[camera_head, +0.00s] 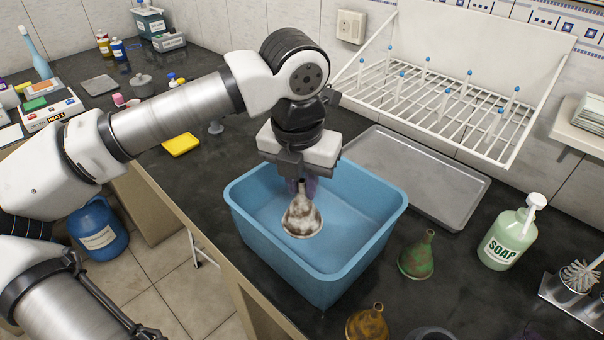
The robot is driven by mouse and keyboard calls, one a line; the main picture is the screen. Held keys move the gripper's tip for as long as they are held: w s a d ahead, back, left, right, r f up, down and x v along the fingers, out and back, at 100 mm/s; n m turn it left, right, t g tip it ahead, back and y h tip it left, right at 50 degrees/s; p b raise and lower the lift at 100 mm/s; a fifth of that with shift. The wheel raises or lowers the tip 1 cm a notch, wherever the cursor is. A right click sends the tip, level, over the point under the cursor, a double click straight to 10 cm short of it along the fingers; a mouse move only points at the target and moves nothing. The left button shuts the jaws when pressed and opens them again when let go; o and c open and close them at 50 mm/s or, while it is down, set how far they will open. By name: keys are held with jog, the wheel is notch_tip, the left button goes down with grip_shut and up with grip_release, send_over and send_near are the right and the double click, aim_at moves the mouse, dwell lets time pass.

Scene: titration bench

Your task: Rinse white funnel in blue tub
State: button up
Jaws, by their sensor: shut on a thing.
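The white funnel (302,218) has brown stains on its cone. It hangs wide end down over the blue tub (335,270). My gripper (300,184) is above the tub and shut on the funnel's narrow upper end, with the fingers partly hidden by shadow and the wrist. The tub is open, and its inside looks plain blue. I cannot tell whether it has water in it, or how far the funnel is from its floor.
A green funnel (417,258) and a brownish funnel (367,325) stand right of and in front of the tub. A soap bottle (508,238) is further right. A grey tray (425,182) lies behind the tub, below a white drying rack (440,100). The counter's front edge is close.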

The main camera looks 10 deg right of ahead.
notch_tip(320, 180, down, 8)
jog(key=b, duration=0.3)
jog(key=shift+r+b, duration=0.15)
jog(key=shift+b, duration=0.15)
dwell(1.4)
jog(key=shift+r+p, duration=4.35)
jog(key=shift+r, duration=3.85)
notch_tip(320, 180, up, 4)
jog(key=shift+p, duration=1.05)
